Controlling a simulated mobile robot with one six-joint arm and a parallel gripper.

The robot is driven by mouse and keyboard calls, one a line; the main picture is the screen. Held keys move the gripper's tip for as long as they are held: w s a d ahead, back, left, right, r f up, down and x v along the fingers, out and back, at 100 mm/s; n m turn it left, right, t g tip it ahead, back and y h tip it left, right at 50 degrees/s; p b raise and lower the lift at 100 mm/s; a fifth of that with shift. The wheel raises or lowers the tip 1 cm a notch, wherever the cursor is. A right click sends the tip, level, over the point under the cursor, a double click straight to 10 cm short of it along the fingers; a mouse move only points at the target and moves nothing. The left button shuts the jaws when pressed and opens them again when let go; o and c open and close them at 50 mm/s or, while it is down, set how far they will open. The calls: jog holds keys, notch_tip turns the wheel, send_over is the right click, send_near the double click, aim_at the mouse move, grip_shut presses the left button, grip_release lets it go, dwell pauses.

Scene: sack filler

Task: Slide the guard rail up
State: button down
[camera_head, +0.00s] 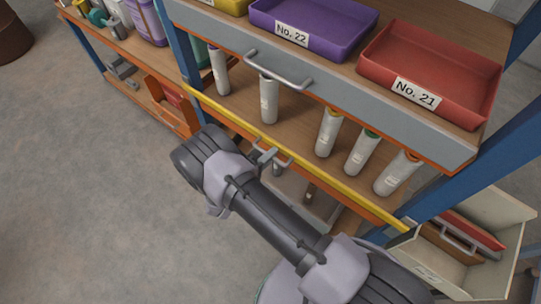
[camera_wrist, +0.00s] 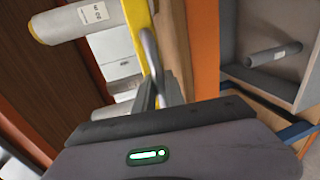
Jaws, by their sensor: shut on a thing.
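The guard rail (camera_head: 225,116) is a long yellow bar across the front of the lower shelf. It slants down to the right in the head view. In the wrist view, a short piece of the yellow rail (camera_wrist: 135,14) runs up and down near the top middle. A curved grey handle (camera_wrist: 149,48) sits along it. My gripper (camera_head: 268,158) is at the rail's middle, from the front. In the wrist view my gripper (camera_wrist: 160,92) is shut on this handle; the exact contact is partly hidden by the fingers and dark body.
Several grey cylinders, such as one cylinder (camera_head: 269,99), stand on the shelf behind the rail. Above is a grey drawer front with a handle (camera_head: 278,70), a purple tray (camera_head: 330,47) and a red tray (camera_head: 385,75). An open cream drawer (camera_head: 485,275) juts out at lower right.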

jog(key=shift+w+a+r, duration=0.1)
jog(key=shift+w+r, duration=0.05)
jog(key=shift+r, duration=0.15)
jog(key=c, duration=1.4)
grip_release()
jog(key=shift+c, duration=0.2)
jog(key=p+v, duration=0.2)
jog(key=v, duration=1.5)
jog(key=shift+s+p, duration=0.3)
jog(key=shift+p, duration=0.1)
